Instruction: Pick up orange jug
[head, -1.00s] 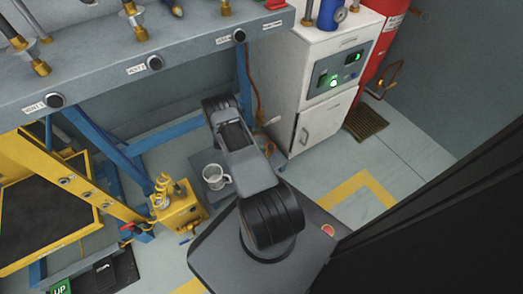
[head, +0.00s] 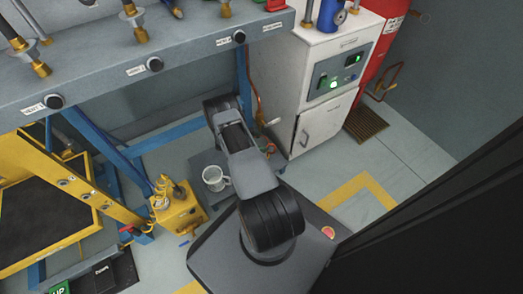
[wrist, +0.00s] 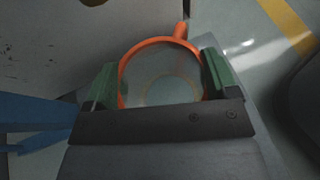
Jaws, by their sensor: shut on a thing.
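The orange jug (wrist: 126,66) shows in the wrist view as a round orange rim with a stub or handle at its upper right; I look down into its pale grey inside. My gripper (wrist: 160,88) has its green-padded fingers on the left and right sides of the jug, shut on it.
A white mug (head: 215,178) stands on a dark surface left of my arm. A yellow box (head: 178,211) is farther left. The workbench (head: 95,88) spans the upper left, and a white cabinet (head: 318,98) stands to the right. Floor at the right is open.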

